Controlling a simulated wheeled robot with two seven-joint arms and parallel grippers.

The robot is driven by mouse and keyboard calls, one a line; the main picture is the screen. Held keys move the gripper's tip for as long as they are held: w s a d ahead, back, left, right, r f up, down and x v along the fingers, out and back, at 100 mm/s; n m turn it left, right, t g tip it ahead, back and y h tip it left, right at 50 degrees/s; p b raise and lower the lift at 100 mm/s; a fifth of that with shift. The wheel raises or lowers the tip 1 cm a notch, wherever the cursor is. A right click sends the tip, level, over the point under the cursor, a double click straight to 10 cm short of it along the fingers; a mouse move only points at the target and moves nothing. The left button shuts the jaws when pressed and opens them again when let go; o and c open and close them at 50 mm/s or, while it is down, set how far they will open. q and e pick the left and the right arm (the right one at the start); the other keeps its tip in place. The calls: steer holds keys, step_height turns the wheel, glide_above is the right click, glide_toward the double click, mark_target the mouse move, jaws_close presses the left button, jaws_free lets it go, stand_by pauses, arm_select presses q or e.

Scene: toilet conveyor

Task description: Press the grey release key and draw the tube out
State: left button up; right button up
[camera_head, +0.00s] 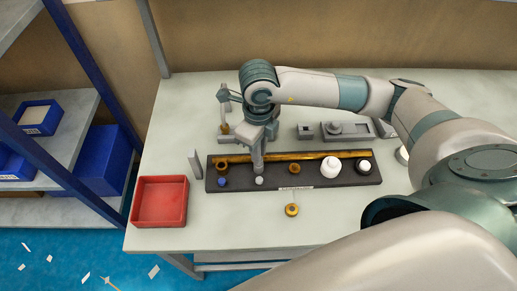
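A long dark panel (320,180) lies on the table with a brass bar (345,154), possibly the tube, along its back. A small grey knob (259,181), which may be the release key, is at the front of the panel, left of its middle. A blue knob (222,182) is to its left. My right gripper (258,171) points down just behind the grey knob, its fingers together. I cannot tell whether it touches the knob. It hides part of the brass bar and what is behind it. My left gripper is not in view.
The panel also bears brass fittings (294,169), a white knob (331,167) and a white-topped black knob (364,166). A red tray (160,201) stands at left, a grey post (195,164) beside the panel.

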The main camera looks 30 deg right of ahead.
jaws_close()
jaws_free()
jaws_close()
steer(key=shift+r, duration=0.6)
steer(key=shift+r, duration=0.25)
steer(key=shift+r+p, duration=0.95)
steer(key=shift+r, duration=0.8)
